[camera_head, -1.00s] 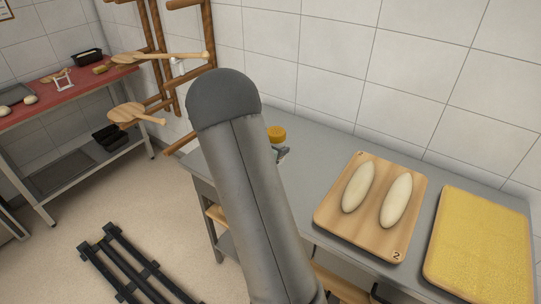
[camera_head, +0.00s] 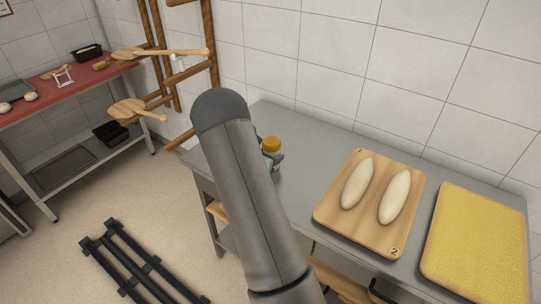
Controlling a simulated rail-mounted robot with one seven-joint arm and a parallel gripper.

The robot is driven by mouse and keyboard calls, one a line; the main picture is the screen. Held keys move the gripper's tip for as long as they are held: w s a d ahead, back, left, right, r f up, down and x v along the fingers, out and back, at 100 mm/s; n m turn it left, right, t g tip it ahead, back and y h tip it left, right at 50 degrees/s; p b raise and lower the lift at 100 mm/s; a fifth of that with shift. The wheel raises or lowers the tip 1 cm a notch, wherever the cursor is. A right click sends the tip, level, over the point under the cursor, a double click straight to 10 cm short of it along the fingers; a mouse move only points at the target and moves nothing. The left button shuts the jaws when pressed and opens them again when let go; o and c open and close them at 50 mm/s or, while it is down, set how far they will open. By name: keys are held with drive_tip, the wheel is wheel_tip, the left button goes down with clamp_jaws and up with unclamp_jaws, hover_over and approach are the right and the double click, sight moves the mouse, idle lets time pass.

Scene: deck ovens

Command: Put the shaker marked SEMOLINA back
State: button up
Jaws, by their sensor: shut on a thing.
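A shaker (camera_head: 271,145) with an orange-yellow top shows just right of my arm, over the left part of the grey table. Its label cannot be read here. My gripper (camera_head: 277,159) is shut on the shaker; only a small part of it shows, and my arm hides the rest. I cannot tell whether the shaker's base touches the table.
A wooden board (camera_head: 326,217) with two pale dough pieces lies on the grey table (camera_head: 300,165). A yellow-covered board (camera_head: 475,245) lies to its right. A wooden rack with peels (camera_head: 128,110) stands at the left, beside a red-topped table (camera_head: 40,92).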

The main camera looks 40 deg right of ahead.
drive_tip(key=o, duration=1.1)
drive_tip(key=shift+r+p, duration=0.2)
drive_tip(key=shift+p, duration=0.15)
drive_tip(key=b+v, duration=0.3)
drive_tip(key=v, duration=0.8)
drive_tip(key=s+a+r+m+g+y, duration=0.2)
drive_tip(key=s+a+r+m, duration=0.15)
drive_tip(key=s+m, duration=0.3)
drive_tip(key=s+a+r+m+g+y, duration=0.25)
drive_tip(key=s+a+m, duration=0.2)
drive_tip(key=s, duration=0.25)
drive_tip(key=s+a+r+m+y, duration=0.3)
drive_tip(key=s+a+m+y, duration=0.5)
drive_tip(key=s+a, duration=0.6)
drive_tip(key=a+m+t, duration=0.1)
drive_tip(key=a+m, duration=0.1)
drive_tip(key=shift+a+r+m, duration=0.2)
drive_tip(key=shift+a+m, duration=0.1)
